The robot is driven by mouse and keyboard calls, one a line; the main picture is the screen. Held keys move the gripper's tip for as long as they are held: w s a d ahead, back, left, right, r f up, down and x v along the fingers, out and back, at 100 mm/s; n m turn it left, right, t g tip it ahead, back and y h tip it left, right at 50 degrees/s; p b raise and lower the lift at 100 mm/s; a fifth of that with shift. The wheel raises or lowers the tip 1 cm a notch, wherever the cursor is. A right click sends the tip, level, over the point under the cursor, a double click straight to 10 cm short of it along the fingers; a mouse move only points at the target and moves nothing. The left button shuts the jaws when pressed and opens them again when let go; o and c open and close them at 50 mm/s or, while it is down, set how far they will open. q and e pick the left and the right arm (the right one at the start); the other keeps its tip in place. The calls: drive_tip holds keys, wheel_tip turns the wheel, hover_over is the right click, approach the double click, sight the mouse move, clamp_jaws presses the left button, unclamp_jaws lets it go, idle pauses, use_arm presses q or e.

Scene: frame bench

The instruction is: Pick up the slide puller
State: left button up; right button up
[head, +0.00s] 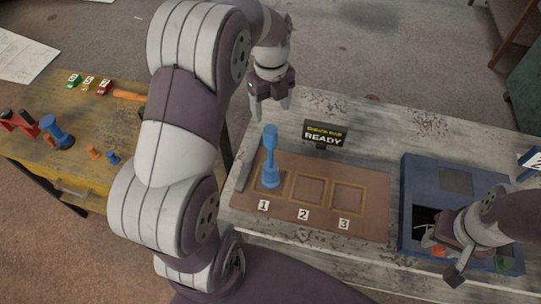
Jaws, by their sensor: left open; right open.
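A blue tool with a thick top, thin neck and wide foot (270,158) stands upright on square 1 of a brown board (320,222). It may be the slide puller, but no label shows this. My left gripper (271,112) is open and empty, with its fingers pointing down. In the picture it is just above the tool's top and apart from it. My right gripper (442,258) is open over the front of a blue box (425,180) at the right. A small orange thing shows by its fingers; I cannot tell if they touch.
A dark sign reading READY (324,135) stands behind the board. A grey bar (244,172) lies at its left edge. Squares 2 and 3 are empty. A yellow table (45,92) at left holds small cars, red and blue items and an orange bar, partly hidden by my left arm.

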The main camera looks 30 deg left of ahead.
sight(271, 129)
use_arm(q)
wheel_tip(271, 129, down, 3)
drive_tip(key=shift+a+b, duration=0.1)
drive_tip(key=shift+b, duration=0.6)
drive_tip(key=shift+s+f+p, duration=0.15)
drive_tip(key=shift+f+p, duration=0.2)
drive_tip(key=shift+p, duration=0.5)
wheel_tip(271, 129, down, 3)
drive_tip(key=shift+r+p, duration=0.15)
drive_tip(key=shift+p, duration=0.25)
drive_tip(key=shift+w+f+p, duration=0.2)
drive_tip(key=shift+f+p, duration=0.15)
drive_tip(key=shift+f, duration=0.05)
wheel_tip(271, 129, down, 4)
drive_tip(key=shift+w+a+f+p, duration=0.1)
drive_tip(key=shift+f+p, duration=0.05)
drive_tip(key=shift+p, duration=0.95)
drive_tip(key=shift+f, duration=0.35)
clamp_jaws()
use_arm(e)
wheel_tip(271, 129, up, 3)
drive_tip(key=shift+r, duration=0.1)
use_arm(q)
drive_tip(key=shift+w+r, duration=0.1)
